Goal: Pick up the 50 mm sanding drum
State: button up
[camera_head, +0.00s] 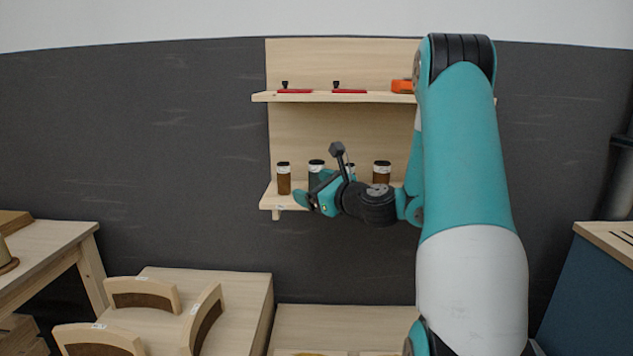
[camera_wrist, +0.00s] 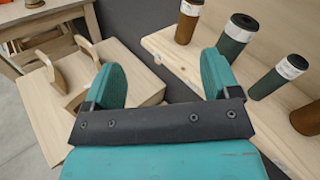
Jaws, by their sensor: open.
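Several sanding drums with white label bands stand upright on the lower shelf. In the wrist view they are a brown drum (camera_wrist: 187,24), a wide dark green drum (camera_wrist: 233,42), a narrower dark green drum (camera_wrist: 276,78) and a brown drum (camera_wrist: 307,118) cut by the right edge. In the head view, a brown drum (camera_head: 283,180) is at the left and another brown drum (camera_head: 381,174) at the right. The labels are too small to read, so I cannot tell which is 50 mm. My gripper (camera_head: 313,192) is open and empty at the shelf front, touching no drum visibly.
The lower shelf (camera_head: 268,201) has a free front strip. The upper shelf (camera_head: 385,98) holds red clamps (camera_head: 294,91) and an orange thing (camera_head: 402,86). Below left, curved chair forms (camera_head: 143,293) stand on a wooden table (camera_head: 240,291). A workbench (camera_head: 45,240) is farther left.

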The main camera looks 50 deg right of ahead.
jog(key=s+d+f+m+h, duration=0.1)
jog(key=s+d+m+h, duration=0.2)
jog(key=d+m+h, duration=0.35)
jog(key=y+p, duration=0.2)
jog(key=p, duration=0.8)
send_near(317, 168)
jog(key=shift+x, duration=0.9)
jog(key=p, duration=0.3)
jog(key=shift+w+d+r, duration=0.15)
jog(key=shift+w+d, duration=0.2)
jog(key=shift+d, duration=0.05)
jog(key=w+p, duration=0.1)
jog(key=p, duration=0.3)
jog(key=shift+w+d+p, duration=0.15)
jog(key=shift+w+p, duration=0.05)
jog(key=shift+p, duration=0.2)
jog(key=shift+w+d+f+p, duration=0.15)
jog(key=shift+w+d+f, duration=0.05)
jog(key=shift+w, duration=0.4)
jog(key=shift+w+d+f+p, duration=0.15)
jog(key=shift+w+d+f, duration=0.05)
jog(key=shift+w, duration=0.35)
jog(key=p+x, duration=0.1)
jog(key=x, duration=0.1)
jog(key=p+x, duration=0.2)
jog(key=shift+w+d+r, duration=0.1)
jog(key=shift+w+d, duration=0.05)
jog(key=shift+d, duration=0.25)
jog(key=shift+w+d, duration=0.15)
jog(key=shift+w, duration=0.2)
